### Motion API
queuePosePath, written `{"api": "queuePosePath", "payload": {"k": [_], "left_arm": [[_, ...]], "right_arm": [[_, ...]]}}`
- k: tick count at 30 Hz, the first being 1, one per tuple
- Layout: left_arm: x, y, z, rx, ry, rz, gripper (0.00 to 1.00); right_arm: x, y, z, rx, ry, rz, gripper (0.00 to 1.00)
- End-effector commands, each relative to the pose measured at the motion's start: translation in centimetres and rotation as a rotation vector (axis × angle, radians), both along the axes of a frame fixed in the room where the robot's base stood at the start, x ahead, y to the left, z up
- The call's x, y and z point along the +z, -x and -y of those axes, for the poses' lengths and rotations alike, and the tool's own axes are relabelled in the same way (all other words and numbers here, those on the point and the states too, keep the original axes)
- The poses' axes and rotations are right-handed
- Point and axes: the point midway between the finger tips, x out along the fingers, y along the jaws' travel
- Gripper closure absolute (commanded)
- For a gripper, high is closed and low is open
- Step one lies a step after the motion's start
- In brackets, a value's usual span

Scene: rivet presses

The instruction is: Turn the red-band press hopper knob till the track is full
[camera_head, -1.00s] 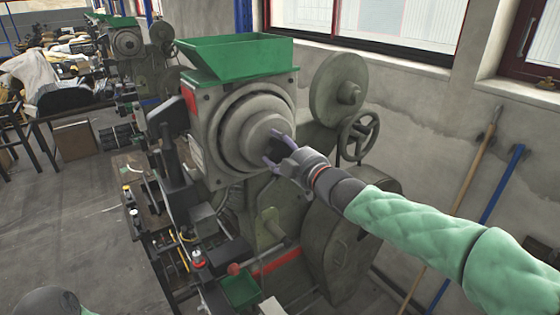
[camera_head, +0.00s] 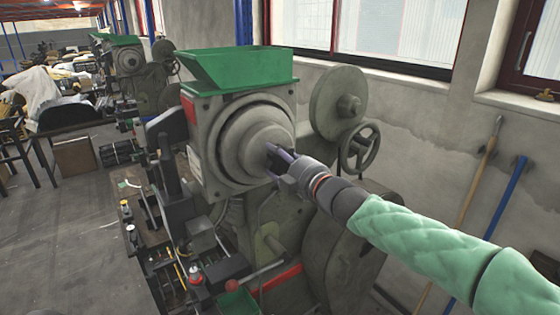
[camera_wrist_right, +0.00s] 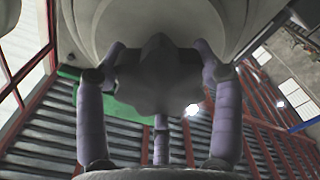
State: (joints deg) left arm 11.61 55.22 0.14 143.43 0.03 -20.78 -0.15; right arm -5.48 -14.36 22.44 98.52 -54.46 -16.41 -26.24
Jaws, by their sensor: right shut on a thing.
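The red-band press (camera_head: 255,210) stands in the middle of the head view, with a red band (camera_head: 278,281) low on its frame. Its green hopper (camera_head: 240,65) sits on top of a round stepped drum (camera_head: 240,140) facing right. My right gripper (camera_head: 275,158) is shut on the dark hopper knob at the drum's centre. In the right wrist view the lobed knob (camera_wrist_right: 158,78) sits between the purple fingers of my gripper (camera_wrist_right: 160,85). In the head view the fingers mostly hide the knob. I cannot make out the track or its filling. My left gripper is not in view.
A flywheel (camera_head: 338,95) and a spoked handwheel (camera_head: 360,148) stand right of the drum, close above my right forearm. A small green bin (camera_head: 238,300) is low in front. A second press (camera_head: 130,65) stands behind left. Open floor (camera_head: 75,225) lies left.

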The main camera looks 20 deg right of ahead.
Motion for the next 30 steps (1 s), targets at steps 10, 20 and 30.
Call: {"api": "queuePosePath", "payload": {"k": [10,20,30], "left_arm": [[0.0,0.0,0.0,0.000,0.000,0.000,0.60],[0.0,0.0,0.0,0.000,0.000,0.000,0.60],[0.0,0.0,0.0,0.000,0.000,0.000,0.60]], "right_arm": [[-0.4,-0.1,0.0,-0.001,0.001,-0.008,0.08],[0.0,0.5,0.3,-0.002,-0.001,-0.001,0.08],[-0.1,6.1,2.3,-0.003,-0.001,-0.001,0.08]]}}
